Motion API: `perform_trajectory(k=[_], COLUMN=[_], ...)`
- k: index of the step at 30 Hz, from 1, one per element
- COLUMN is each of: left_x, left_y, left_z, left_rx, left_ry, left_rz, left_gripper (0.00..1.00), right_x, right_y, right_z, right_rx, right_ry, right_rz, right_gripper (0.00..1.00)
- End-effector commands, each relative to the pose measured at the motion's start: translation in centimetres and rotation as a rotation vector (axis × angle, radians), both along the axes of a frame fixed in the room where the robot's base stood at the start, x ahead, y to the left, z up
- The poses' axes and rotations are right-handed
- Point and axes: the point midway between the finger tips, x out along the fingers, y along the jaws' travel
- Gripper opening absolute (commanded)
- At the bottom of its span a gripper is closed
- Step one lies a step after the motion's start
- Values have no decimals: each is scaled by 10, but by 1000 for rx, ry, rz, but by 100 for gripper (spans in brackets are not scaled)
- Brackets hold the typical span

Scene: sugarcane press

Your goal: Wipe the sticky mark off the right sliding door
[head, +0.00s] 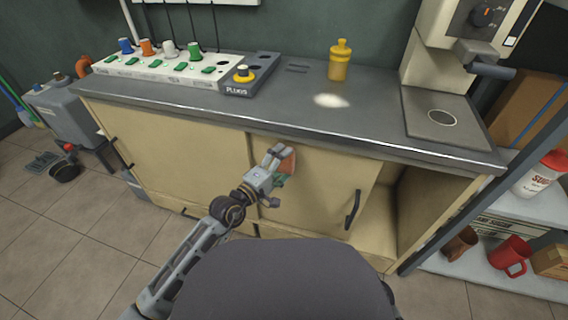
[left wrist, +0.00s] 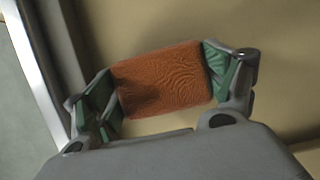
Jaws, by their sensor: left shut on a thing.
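My left gripper (head: 274,165) is in front of the cream cabinet below the counter, at the right sliding door (head: 325,185). It is shut on an orange-brown sponge or cloth pad (head: 288,161). In the left wrist view the pad (left wrist: 162,78) sits between the two green-lined fingers, with the cream door surface (left wrist: 275,60) behind it. I cannot tell whether the pad touches the door. The right door has a dark handle (head: 353,208) at its right side. No sticky mark shows; the gripper and pad may hide it. My right gripper is not in view.
The dark counter (head: 290,105) holds a plug strip (head: 160,72), a yellow bottle (head: 340,60) and a machine (head: 465,50) at the right. Right of the door the cabinet is open. A shelf with a red mug (head: 510,256) stands at the far right.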

Motion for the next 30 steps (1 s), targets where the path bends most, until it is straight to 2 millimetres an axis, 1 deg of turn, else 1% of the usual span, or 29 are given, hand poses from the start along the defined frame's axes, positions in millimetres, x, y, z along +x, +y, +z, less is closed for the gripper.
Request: perform_trajectory(k=[8,30], left_x=[-5,-48], left_y=[2,16], left_z=[1,0], left_rx=[0,1], left_ry=[0,2], left_rz=[0,0], left_gripper=[65,65], right_x=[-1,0], right_y=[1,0], right_z=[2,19], right_rx=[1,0], right_ry=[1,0], right_rz=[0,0], right_gripper=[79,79])
